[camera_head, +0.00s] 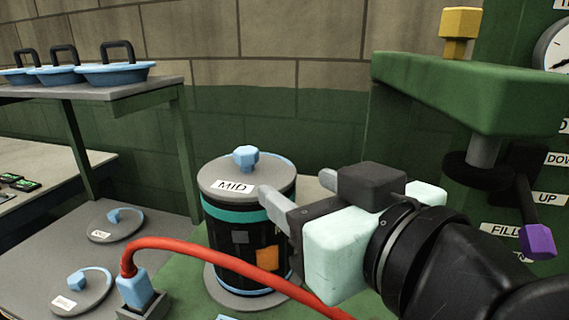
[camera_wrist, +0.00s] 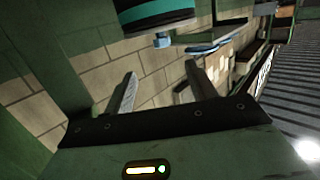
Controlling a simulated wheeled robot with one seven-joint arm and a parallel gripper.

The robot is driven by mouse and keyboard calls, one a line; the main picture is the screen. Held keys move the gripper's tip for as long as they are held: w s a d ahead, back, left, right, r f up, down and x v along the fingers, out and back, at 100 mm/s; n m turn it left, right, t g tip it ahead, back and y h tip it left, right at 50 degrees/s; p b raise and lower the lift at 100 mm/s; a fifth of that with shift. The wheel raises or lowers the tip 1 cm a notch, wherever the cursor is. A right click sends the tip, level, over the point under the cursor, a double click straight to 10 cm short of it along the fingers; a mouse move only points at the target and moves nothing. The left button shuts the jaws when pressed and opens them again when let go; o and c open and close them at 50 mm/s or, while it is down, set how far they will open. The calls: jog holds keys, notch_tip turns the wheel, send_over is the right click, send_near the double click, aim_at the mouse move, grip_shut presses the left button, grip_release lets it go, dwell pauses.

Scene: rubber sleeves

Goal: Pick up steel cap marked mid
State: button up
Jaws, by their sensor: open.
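The steel cap marked MID (camera_head: 215,180) is a grey disc with a blue knob (camera_head: 245,157). It sits on top of a dark cylinder (camera_head: 222,243) with a teal band and an orange patch. My gripper (camera_head: 295,184) is open and empty, just right of the cap and near its height; one fingertip overlaps the cap's right edge in the picture, and I cannot tell if they touch. In the wrist view, the open fingers (camera_wrist: 160,80) have nothing between them, and the blue knob (camera_wrist: 162,41) shows beyond them below the cylinder (camera_wrist: 150,12).
Two more labelled grey caps (camera_head: 110,222) (camera_head: 68,300) with blue knobs lie at left. A red hose (camera_head: 210,254) arches in front of the cylinder from a blue fitting (camera_head: 136,288). A green press (camera_head: 470,90) with a purple-knobbed lever stands at right. Blue lids (camera_head: 112,74) sit on a shelf.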

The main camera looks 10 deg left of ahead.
aim_at(251, 161)
jog(key=p+x, duration=1)
jog(key=p, duration=0.1)
jog(key=shift+w+a, duration=0.25)
jog(key=shift+a, duration=0.1)
jog(key=p+x, duration=0.3)
jog(key=x, duration=0.1)
jog(key=shift+a, duration=0.25)
jog(key=shift+w+a+f, duration=0.2)
jog(key=shift+w+a, duration=0.05)
jog(key=shift+w, duration=0.1)
grip_shut()
